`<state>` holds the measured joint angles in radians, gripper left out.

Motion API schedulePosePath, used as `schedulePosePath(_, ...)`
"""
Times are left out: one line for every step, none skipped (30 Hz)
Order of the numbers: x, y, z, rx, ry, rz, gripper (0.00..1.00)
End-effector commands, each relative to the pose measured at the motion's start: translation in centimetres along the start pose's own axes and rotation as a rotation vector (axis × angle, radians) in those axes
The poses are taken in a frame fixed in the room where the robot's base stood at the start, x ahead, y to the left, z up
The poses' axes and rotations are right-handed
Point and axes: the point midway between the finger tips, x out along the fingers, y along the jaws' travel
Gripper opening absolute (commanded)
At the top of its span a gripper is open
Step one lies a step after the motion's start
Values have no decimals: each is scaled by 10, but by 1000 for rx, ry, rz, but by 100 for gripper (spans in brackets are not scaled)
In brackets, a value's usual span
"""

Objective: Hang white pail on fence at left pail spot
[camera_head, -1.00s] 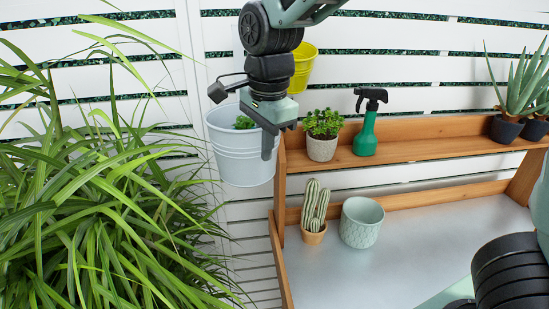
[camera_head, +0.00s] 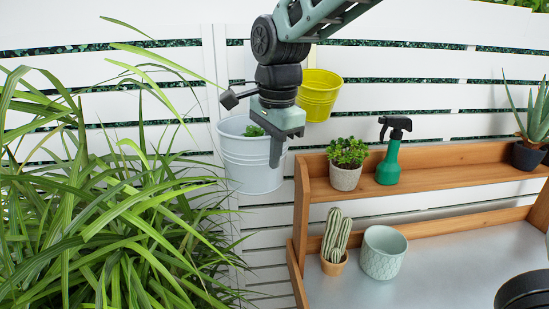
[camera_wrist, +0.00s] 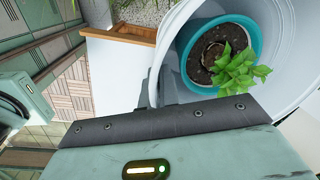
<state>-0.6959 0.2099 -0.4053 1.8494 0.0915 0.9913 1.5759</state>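The white pail (camera_head: 252,172) is upright in front of the slatted fence (camera_head: 380,62), left of the shelf. A leafy plant in a teal pot (camera_wrist: 184,52) sits inside the pail. My gripper (camera_head: 275,150) is at the pail's right rim, with a finger down along its outside. In the wrist view the pail (camera_wrist: 290,75) fills the upper right, its rim at my fingers; my gripper is shut on its wall. A yellow pail (camera_head: 319,97) is on the fence to the right and higher. I cannot tell whether the white pail touches the fence.
A large grassy plant (camera_head: 100,210) fills the left, its leaves close to the pail.

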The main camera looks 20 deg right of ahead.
Motion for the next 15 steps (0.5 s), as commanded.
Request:
schedulePosePath(0, -4, -2, 2, 1, -1, 0)
schedulePosePath(1, -6, -3, 1, 1, -1, 0)
schedulePosePath(1, -9, -5, 1, 0, -2, 0)
schedulePosePath(1, -11, -6, 1, 0, -2, 0)
schedulePosePath(1, -13, -6, 2, 0, -2, 0)
schedulePosePath(1, -15, -8, 2, 0, -1, 0)
schedulePosePath(2, -18, -8, 1, 0, -1, 0)
schedulePosePath(2, -20, -10, 0, 1, -1, 0)
schedulePosePath(2, -22, -11, 1, 1, -1, 0)
schedulePosePath(2, -24, -12, 1, 1, -1, 0)
schedulePosePath(2, -26, -13, 2, 1, -1, 0)
schedulePosePath(3, -29, -15, 2, 1, -1, 0)
schedulePosePath(3, -31, -16, 2, 1, -1, 0)
schedulePosePath(3, -33, -16, 2, 0, -1, 0)
schedulePosePath(3, -35, -18, 1, 0, -1, 0)
